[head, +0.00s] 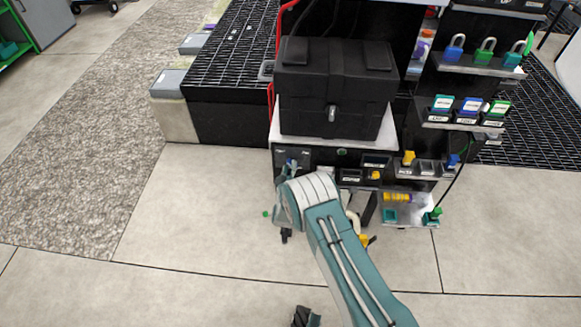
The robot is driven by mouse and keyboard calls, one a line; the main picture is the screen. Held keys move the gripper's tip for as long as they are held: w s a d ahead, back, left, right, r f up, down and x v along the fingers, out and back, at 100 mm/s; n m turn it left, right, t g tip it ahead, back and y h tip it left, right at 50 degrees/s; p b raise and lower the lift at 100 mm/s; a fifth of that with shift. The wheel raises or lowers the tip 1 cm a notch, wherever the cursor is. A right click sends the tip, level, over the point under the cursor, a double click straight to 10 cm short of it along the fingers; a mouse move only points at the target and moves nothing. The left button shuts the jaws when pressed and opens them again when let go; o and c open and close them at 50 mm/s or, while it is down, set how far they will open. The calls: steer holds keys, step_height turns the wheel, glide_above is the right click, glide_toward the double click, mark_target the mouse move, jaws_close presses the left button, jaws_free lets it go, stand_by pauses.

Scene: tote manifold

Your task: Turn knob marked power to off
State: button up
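A dark control panel (342,158) runs along the front of the station, below a black case. No label reading power or off is legible at this size. A small blue-grey part (291,165) shows at the panel's left end, just above the end of my arm; I cannot tell whether it is the power knob. A yellow knob (375,175) sits at the panel's middle right. My gripper (284,182) is at the panel's left end, mostly hidden by my wrist. Its fingers, and whether it touches anything, cannot be made out.
The black case (335,88) stands on a light shelf above the panel. Coloured padlocks (485,52) and small labelled blocks (468,112) fill shelves at the right. A lower tray (408,210) holds yellow and green parts. Black grating (232,45) lies behind left. Floor at the left is clear.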

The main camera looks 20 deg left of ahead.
steer(key=shift+r, duration=0.1)
steer(key=v, duration=1.1)
steer(key=shift+s, duration=0.4)
